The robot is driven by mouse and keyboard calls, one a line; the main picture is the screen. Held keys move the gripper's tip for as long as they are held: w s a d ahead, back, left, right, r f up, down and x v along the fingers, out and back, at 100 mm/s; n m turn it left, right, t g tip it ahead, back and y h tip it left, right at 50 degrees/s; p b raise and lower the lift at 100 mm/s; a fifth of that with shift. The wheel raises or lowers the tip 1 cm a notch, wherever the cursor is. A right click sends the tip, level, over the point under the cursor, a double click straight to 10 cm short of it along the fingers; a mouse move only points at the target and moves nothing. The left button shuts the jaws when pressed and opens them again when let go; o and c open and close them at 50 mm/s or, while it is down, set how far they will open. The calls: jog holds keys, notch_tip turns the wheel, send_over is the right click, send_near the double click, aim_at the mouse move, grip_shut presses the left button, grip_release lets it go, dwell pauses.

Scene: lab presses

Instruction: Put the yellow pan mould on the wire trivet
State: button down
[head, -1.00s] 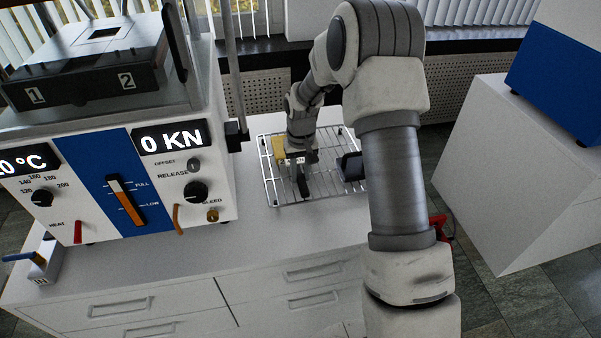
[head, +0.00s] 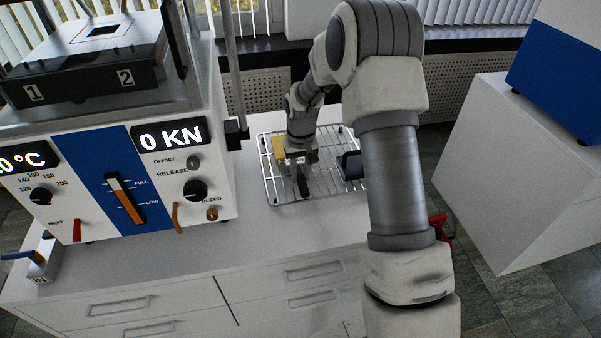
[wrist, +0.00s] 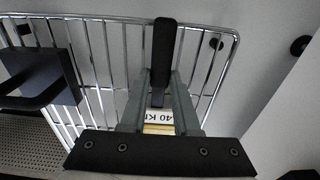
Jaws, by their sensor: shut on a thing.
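The yellow pan mould (head: 279,147) is in my gripper, over the left half of the wire trivet (head: 268,181). Its black handle (head: 303,187) points toward the front in the head view and shows between the fingers in the wrist view (wrist: 163,55). My gripper (head: 301,165) is shut on the mould and hides much of it. A white "40 KN" label and a strip of yellow (wrist: 158,131) show between the fingers in the wrist view. The mould is low over the bars; I cannot tell whether it touches them.
A dark block with a handle (head: 351,165) is on the trivet's right part, also in the wrist view (wrist: 48,75). The press (head: 180,110) stands close on the left. The counter in front of the trivet is clear.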

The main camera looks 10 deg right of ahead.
jog(key=shift+f, duration=0.1)
jog(key=c, duration=0.6)
grip_release()
jog(key=shift+o, duration=0.2)
jog(key=s+r+t+p, duration=0.1)
jog(key=s+r, duration=0.3)
jog(key=r, duration=0.9)
jog(key=s+r+p, duration=0.2)
jog(key=s+r, duration=0.2)
jog(key=r, duration=0.9)
jog(key=s+r+t, duration=0.2)
jog(key=s, duration=0.9)
jog(key=s+r+t+p, duration=0.1)
jog(key=s+r+t, duration=0.1)
jog(key=s, duration=0.9)
jog(key=shift+v, duration=0.85)
